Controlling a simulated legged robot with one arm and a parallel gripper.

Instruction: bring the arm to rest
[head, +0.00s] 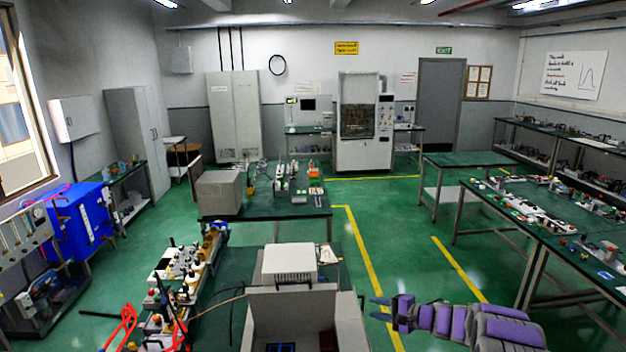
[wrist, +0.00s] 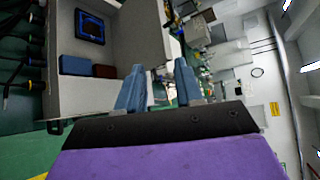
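My arm with purple and grey links reaches in from the lower right of the head view. My gripper (head: 380,308) is at its left end, over the green floor and to the right of the grey open-topped box (head: 350,318). In the wrist view the two blue fingers of my gripper (wrist: 159,88) stand apart with a gap between them. Nothing is between them, so it is open and empty. The box's light wall (wrist: 85,97) shows beyond the fingers in the wrist view, apart from them.
A white device (head: 289,262) sits behind the box on the near bench. A long green table (head: 560,240) with several lab parts stands at the right. A blue cabinet (head: 80,222) is at the left. Green floor with yellow lines (head: 455,266) lies open between the benches.

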